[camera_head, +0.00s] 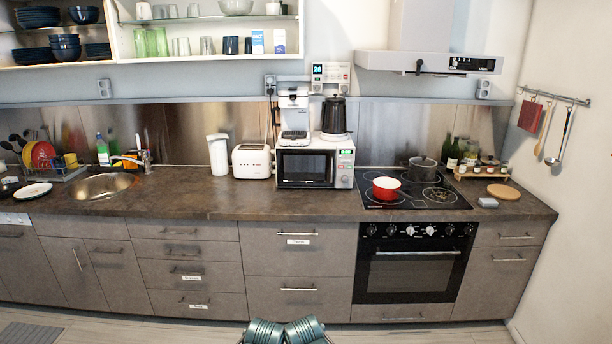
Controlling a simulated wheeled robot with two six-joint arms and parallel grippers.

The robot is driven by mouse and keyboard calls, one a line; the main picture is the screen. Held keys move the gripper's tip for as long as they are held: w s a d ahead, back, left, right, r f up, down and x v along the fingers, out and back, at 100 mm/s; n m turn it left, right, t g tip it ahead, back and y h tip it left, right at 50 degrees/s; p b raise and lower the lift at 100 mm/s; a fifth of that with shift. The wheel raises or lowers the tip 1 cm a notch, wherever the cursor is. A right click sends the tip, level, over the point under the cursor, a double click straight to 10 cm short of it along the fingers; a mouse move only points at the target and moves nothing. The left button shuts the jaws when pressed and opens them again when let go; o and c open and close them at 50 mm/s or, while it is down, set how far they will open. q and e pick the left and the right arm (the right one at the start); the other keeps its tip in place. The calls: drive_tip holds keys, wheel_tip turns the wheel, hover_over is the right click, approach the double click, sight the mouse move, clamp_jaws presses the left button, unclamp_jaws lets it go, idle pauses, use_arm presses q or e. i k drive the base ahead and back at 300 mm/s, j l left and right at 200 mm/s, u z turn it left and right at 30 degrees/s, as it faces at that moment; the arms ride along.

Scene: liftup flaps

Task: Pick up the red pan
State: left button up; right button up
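The red pan (386,190) has a pale inside and sits upright on the left front part of the black glass cooktop (446,201). Its handle cannot be made out clearly. Two teal rounded parts of my own body show at the bottom middle edge, far from the pan. No fingertips of my left or right gripper can be seen, and nothing touches the pan.
A dark pot (422,170) stands behind and right of the pan. A white microwave (314,164) stands left of the cooktop. The range hood (430,63) hangs above. A round wooden board (504,191) lies to the right. Bare counter (240,200) runs left.

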sight(384, 189)
drive_tip(key=i, duration=0.75)
drive_tip(key=i+j+z, duration=0.1)
drive_tip(key=i+z, duration=0.35)
drive_tip(key=i+j+z, duration=0.3)
drive_tip(key=i+z, duration=0.15)
drive_tip(key=i, duration=0.15)
drive_tip(key=i+j+z, duration=0.45)
drive_tip(key=i+j, duration=0.1)
drive_tip(key=i, duration=0.45)
drive_tip(key=l+z, duration=0.05)
